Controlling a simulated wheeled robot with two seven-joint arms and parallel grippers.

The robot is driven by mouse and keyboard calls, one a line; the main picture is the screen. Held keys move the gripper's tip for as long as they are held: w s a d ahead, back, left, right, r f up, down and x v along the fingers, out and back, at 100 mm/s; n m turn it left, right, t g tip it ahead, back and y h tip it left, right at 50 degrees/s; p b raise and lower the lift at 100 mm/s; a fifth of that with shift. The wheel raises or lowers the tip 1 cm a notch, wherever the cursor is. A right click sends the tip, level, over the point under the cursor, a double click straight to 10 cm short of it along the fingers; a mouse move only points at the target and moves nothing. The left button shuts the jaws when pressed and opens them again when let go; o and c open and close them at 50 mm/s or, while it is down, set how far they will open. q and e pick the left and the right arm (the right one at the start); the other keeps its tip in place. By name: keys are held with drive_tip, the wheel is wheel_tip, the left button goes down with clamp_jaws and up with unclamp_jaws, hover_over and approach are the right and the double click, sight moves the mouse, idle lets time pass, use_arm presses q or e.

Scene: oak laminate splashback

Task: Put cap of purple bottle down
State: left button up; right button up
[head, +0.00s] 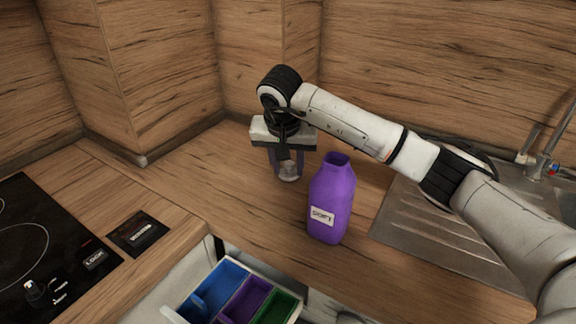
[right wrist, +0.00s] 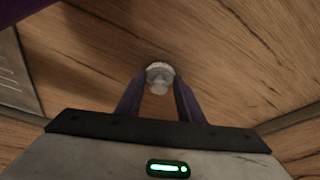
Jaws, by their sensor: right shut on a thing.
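The purple bottle (head: 332,200) stands upright on the wooden worktop in the head view, its mouth open and uncapped. My right gripper (head: 287,172) is behind it and to its left, pointing down. It is shut on the pale cap (head: 288,171), which is between the fingertips close to the worktop. I cannot tell whether the cap touches the wood. In the right wrist view the cap (right wrist: 159,76) sits between the two dark fingers. A purple edge (right wrist: 14,12), likely the bottle, shows at the top left there. My left gripper is not in view.
A steel sink (head: 450,222) lies to the right of the bottle. A black hob (head: 40,250) is at the left. An open drawer with blue, purple and green bins (head: 238,298) is below the front edge. Worktop left of the gripper (head: 205,170) is clear.

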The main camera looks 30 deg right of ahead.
drive_tip(key=shift+f, duration=0.25)
drive_tip(key=o, duration=1)
drive_tip(key=shift+f, duration=0.1)
drive_tip(key=v, duration=1.2)
drive_tip(key=shift+w, duration=0.15)
